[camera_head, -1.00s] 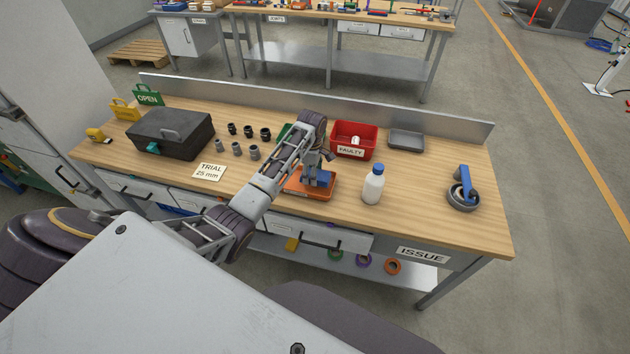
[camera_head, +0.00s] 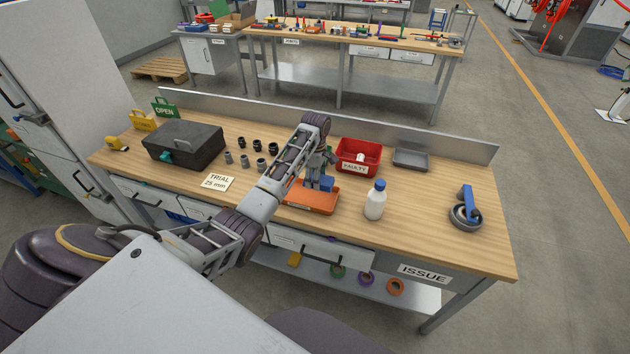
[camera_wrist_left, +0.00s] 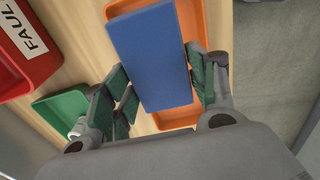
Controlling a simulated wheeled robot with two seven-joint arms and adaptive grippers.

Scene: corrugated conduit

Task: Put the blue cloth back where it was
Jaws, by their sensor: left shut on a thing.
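The blue cloth (camera_head: 327,183) is a flat, folded blue block. My left gripper (camera_head: 319,176) is shut on it, over the orange tray (camera_head: 308,202) on the workbench. In the left wrist view the cloth (camera_wrist_left: 152,55) lies between the green-padded fingers of the gripper (camera_wrist_left: 163,92), with the orange tray (camera_wrist_left: 193,20) behind it. I cannot tell whether the cloth touches the tray. My right gripper is not in view.
A red FAULTY bin (camera_head: 357,155) is behind the tray, with a green tray (camera_wrist_left: 60,112) beside it. A white bottle (camera_head: 375,200) stands to the right. A black case (camera_head: 184,145) and several fittings are left. The bench's right front is mostly clear.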

